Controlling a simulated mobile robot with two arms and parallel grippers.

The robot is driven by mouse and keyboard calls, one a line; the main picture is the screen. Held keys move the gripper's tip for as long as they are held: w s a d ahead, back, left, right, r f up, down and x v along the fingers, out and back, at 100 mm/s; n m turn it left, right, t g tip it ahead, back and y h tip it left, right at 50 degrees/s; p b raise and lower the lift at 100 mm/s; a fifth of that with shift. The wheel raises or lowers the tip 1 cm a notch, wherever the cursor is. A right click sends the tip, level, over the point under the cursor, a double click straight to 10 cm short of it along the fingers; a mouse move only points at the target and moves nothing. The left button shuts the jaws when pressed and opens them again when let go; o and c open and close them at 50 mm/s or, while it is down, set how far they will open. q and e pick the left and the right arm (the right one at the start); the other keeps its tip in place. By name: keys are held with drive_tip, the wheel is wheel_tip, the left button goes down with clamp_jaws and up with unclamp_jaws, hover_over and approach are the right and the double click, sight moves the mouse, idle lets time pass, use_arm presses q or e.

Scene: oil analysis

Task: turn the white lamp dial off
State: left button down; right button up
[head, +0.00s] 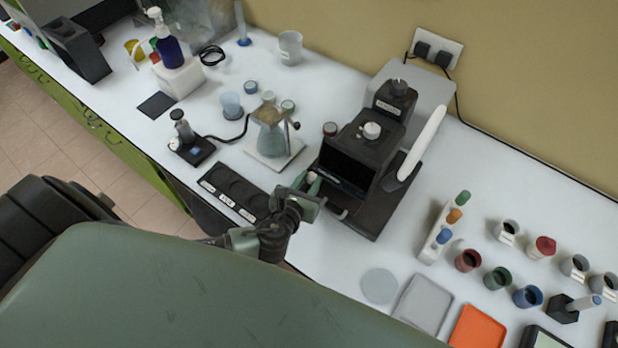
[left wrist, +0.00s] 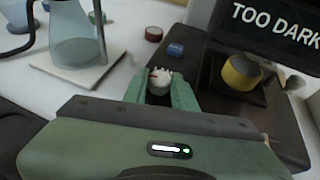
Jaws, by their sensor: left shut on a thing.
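The black lamp instrument (head: 352,165) stands on the white bench near the middle of the head view. My left gripper (head: 310,184) is at its front left corner. In the left wrist view a white ribbed dial with a red mark (left wrist: 160,74) sits between the green fingertips of my left gripper (left wrist: 160,88), which are shut on it. In the head view the fingers mostly hide this dial. A display reading "TOO DARK" (left wrist: 275,22) shows at the right of the left wrist view. My right gripper is not in view.
A flask on a stand (head: 270,130) is left of the instrument. A yellow knob (left wrist: 241,72) and a small blue piece (left wrist: 175,50) are near the dial. A labelled black tray (head: 232,188) lies left of my gripper. Several coloured cups are at the right.

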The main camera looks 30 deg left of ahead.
use_arm(q)
drive_tip(key=c, duration=1.1)
unclamp_jaws()
